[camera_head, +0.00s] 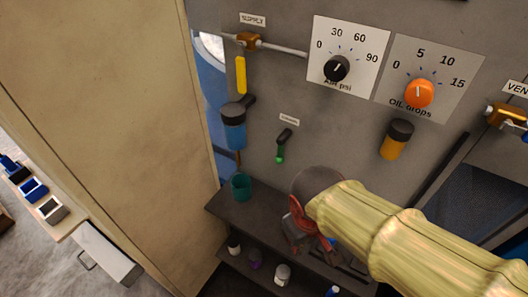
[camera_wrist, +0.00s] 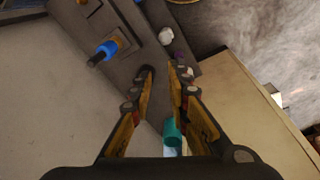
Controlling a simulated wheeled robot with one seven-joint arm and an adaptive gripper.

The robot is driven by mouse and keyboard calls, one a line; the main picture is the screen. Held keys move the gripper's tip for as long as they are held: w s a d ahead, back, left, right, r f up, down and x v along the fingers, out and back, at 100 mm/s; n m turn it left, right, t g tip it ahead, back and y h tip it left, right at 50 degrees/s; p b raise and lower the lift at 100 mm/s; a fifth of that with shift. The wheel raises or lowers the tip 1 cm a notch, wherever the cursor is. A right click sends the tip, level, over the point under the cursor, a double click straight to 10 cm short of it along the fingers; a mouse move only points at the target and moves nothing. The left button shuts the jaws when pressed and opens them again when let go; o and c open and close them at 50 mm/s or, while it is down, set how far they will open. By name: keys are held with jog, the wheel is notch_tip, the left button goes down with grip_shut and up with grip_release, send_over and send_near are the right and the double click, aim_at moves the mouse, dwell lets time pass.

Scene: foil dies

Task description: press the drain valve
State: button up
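A small valve with a black lever and a green tip (camera_head: 281,146) is on the grey panel, under a label too small to read. A blue bowl with a black cap (camera_head: 234,130) hangs to its left, with a brownish stem below it. I cannot tell for certain which of these is the drain valve. My gripper (camera_head: 308,217) is below and right of the green-tipped valve, over the shelf and partly hidden by my arm. In the wrist view my gripper (camera_wrist: 162,70) is open, with nothing between its fingers.
A teal cup (camera_head: 241,187) stands on the dark shelf (camera_head: 262,212); it also shows in the wrist view (camera_wrist: 172,133). A black knob (camera_head: 337,68), an orange knob (camera_head: 419,93) and an amber bowl (camera_head: 396,140) are on the panel. A tan board (camera_head: 110,90) stands left.

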jog(key=w+a+f+n+h, duration=0.1)
jog(key=w+a+f+n+h+p, duration=0.1)
jog(key=a+f+n+h, duration=0.1)
jog(key=w+a+f+n+h+p, duration=0.1)
jog(key=f+n+h, duration=0.1)
jog(key=shift+w+a+f, duration=0.1)
jog(key=shift+w+a, duration=0.1)
jog(key=shift+a, duration=0.2)
grip_shut()
jog(key=w+a+n+t+h+p, duration=0.2)
jog(key=w+a+n+t+h, duration=0.2)
jog(key=w+a+t, duration=0.55)
jog(key=w+a+r+m+t, duration=0.3)
jog(key=w+a+r, duration=0.1)
jog(key=r, duration=0.4)
jog(key=shift+w+a+m, duration=0.2)
jog(key=shift+w+m, duration=0.1)
jog(key=shift+w, duration=0.1)
jog(key=shift+t, duration=0.25)
jog(key=w+d+b, duration=0.2)
jog(key=w+d, duration=0.5)
jog(key=d, duration=0.2)
jog(key=shift+d, duration=0.2)
